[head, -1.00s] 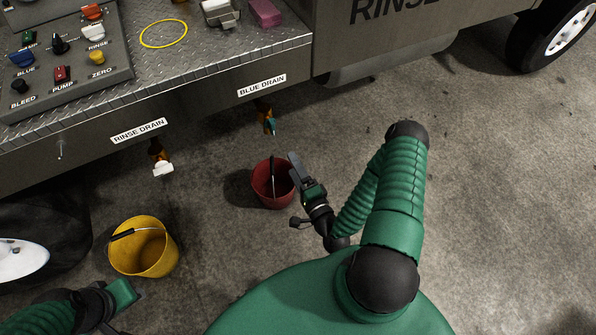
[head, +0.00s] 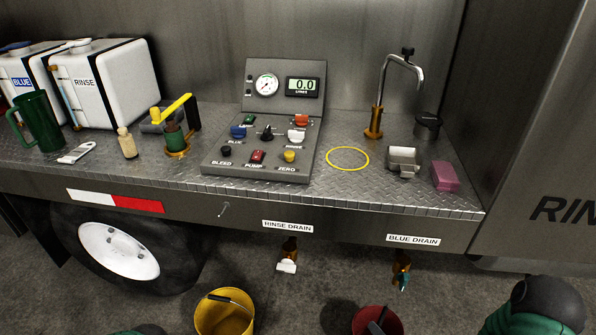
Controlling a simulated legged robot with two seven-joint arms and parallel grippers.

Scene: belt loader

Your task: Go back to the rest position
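Only small parts of my arms show in the head view, at the bottom edge. A green sliver of my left arm shows at the bottom left, and the green and black bend of my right arm shows at the bottom right. I cannot make out either gripper's fingers. The red bucket (head: 366,318) stands on the floor below the blue drain (head: 402,268), cut off by the frame. A dark piece, perhaps its handle, crosses its opening.
The metal deck (head: 330,190) carries a control panel (head: 215,164) whose display reads 0.0. A yellow ring (head: 347,149), a tap (head: 376,118), a metal holder (head: 403,162) and a pink block (head: 445,177) sit to its right. Tanks (head: 105,90) and a green jug (head: 40,122) stand left.

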